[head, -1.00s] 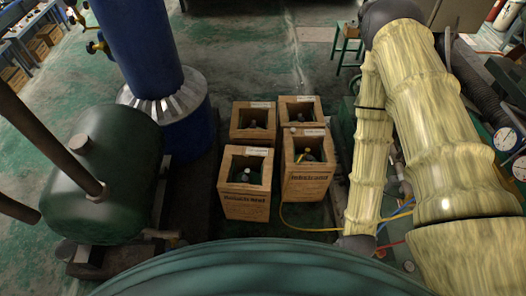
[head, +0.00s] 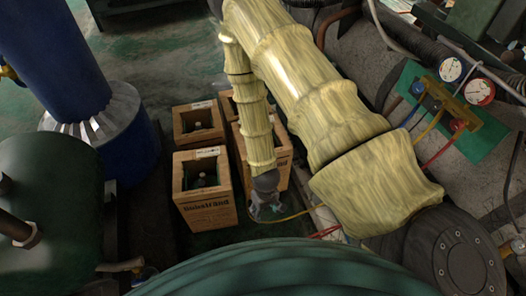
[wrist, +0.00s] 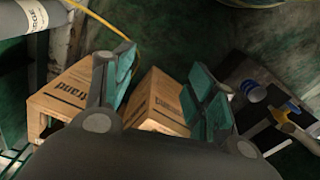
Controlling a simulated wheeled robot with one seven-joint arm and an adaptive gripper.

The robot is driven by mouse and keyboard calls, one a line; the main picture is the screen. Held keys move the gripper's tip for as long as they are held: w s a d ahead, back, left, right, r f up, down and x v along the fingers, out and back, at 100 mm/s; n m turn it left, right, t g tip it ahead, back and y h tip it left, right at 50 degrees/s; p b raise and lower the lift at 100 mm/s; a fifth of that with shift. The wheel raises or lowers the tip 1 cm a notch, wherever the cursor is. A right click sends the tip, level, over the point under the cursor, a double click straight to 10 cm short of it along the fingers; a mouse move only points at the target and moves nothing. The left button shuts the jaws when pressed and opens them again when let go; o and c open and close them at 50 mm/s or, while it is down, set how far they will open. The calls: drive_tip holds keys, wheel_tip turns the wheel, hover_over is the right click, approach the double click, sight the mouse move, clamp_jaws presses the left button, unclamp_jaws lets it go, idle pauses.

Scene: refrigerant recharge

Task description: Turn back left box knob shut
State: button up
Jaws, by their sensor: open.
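The back left wooden box (head: 178,125) stands open-topped in the head view, behind the front left box (head: 207,214). A small fitting (head: 197,125) shows dimly inside it; its knob setting cannot be told. My gripper (head: 266,208) is below the end of my yellow-sleeved arm, to the right of the front left box and well apart from the back left box. In the wrist view my gripper (wrist: 176,74) is open, with teal pads and nothing held between them. Two printed box sides show beyond the fingers; no knob shows there.
My arm partly hides the two right boxes (head: 280,158). A blue column (head: 60,60) and green tank (head: 50,190) stand left. A gauge panel (head: 485,140) is at right. A yellow hose (head: 285,217) runs near my gripper. Open floor lies behind the boxes.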

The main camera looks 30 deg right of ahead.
drive_tip(key=w+d+f+b, duration=0.35)
drive_tip(key=w+b, duration=0.25)
drive_tip(key=w, duration=0.2)
drive_tip(key=w+d+f+b, duration=0.3)
drive_tip(key=w+f+b, duration=0.15)
drive_tip(key=w, duration=0.25)
drive_tip(key=w+d+f+b, duration=0.35)
drive_tip(key=w+b, duration=0.25)
drive_tip(key=w, duration=0.2)
drive_tip(key=w+d+r+n+b, duration=0.1)
drive_tip(key=w+d+r+b, duration=0.3)
drive_tip(key=w+d+b, duration=1.15)
drive_tip(key=f+b, duration=0.1)
drive_tip(key=f, duration=0.2)
drive_tip(key=f+b, duration=0.1)
drive_tip(key=f, duration=0.3)
drive_tip(key=a+f+b, duration=0.1)
drive_tip(key=f+b, duration=0.1)
drive_tip(key=f, duration=0.1)
drive_tip(key=shift+s+f, duration=0.15)
drive_tip(key=shift+s, duration=0.1)
drive_tip(key=c, duration=1)
